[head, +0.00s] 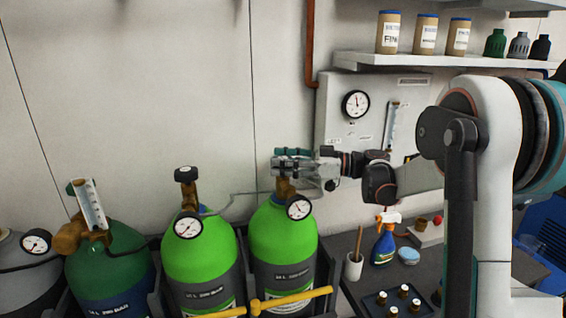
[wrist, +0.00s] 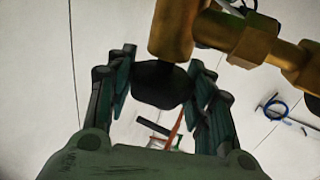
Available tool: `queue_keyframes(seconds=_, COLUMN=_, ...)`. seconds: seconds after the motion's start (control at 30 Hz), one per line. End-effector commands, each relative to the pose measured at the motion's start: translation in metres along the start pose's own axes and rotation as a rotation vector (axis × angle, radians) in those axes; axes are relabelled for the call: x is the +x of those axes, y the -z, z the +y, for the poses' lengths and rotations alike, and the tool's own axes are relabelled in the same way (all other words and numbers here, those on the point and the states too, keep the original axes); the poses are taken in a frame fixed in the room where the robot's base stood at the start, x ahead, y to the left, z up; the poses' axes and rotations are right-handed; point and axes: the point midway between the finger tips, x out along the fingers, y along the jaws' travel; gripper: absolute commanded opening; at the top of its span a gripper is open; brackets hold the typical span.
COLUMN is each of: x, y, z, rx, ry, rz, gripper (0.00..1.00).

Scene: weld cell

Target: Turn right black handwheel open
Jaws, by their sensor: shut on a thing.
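The right black handwheel (wrist: 160,86) shows in the wrist view as a dark round knob on the end of a brass valve (wrist: 171,32). My gripper (wrist: 161,80) has its green fingers on either side of the handwheel and is shut on it. In the head view my gripper (head: 281,162) is at the top of the right bright-green cylinder (head: 284,238), coming from the right. The fingers hide most or all of the handwheel there. The left black handwheel (head: 185,174) stands free on top of the other bright-green cylinder (head: 200,262).
A pressure gauge (head: 299,207) sits just below my gripper. A yellow bar (head: 290,301) crosses in front of the cylinders. A wall panel (head: 340,125) and shelf (head: 440,62) are behind and above. A spray bottle (head: 385,243) and cup (head: 354,266) stand on the bench at right.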

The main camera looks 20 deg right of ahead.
Motion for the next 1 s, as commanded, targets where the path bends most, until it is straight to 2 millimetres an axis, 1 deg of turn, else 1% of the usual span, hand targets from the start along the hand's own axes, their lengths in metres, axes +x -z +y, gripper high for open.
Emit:
queue_keyframes(seconds=0.1, x=0.0002, y=0.0002, z=0.0012, rx=0.000, ry=0.054, rz=0.000, gripper=0.24)
queue_keyframes(seconds=0.3, x=0.0004, y=0.0003, z=0.0007, rx=0.000, ry=0.109, rz=0.000, gripper=0.24)
queue_keyframes(seconds=0.8, x=0.0006, y=0.0004, z=0.0004, rx=0.000, ry=0.127, rz=0.001, gripper=0.24)
queue_keyframes(seconds=0.83, x=0.0006, y=0.0004, z=0.0004, rx=0.000, ry=0.127, rz=0.001, gripper=0.50)
queue_keyframes(seconds=0.87, x=0.0006, y=0.0004, z=0.0003, rx=0.000, ry=0.127, rz=0.001, gripper=0.57)
queue_keyframes(seconds=0.9, x=0.0006, y=0.0003, z=0.0003, rx=0.000, ry=0.127, rz=0.000, gripper=0.66)
queue_keyframes(seconds=0.93, x=0.0006, y=0.0003, z=0.0003, rx=0.000, ry=0.127, rz=0.000, gripper=0.69)
queue_keyframes(seconds=1.0, x=0.0006, y=0.0003, z=0.0002, rx=0.000, ry=0.127, rz=0.000, gripper=0.69)
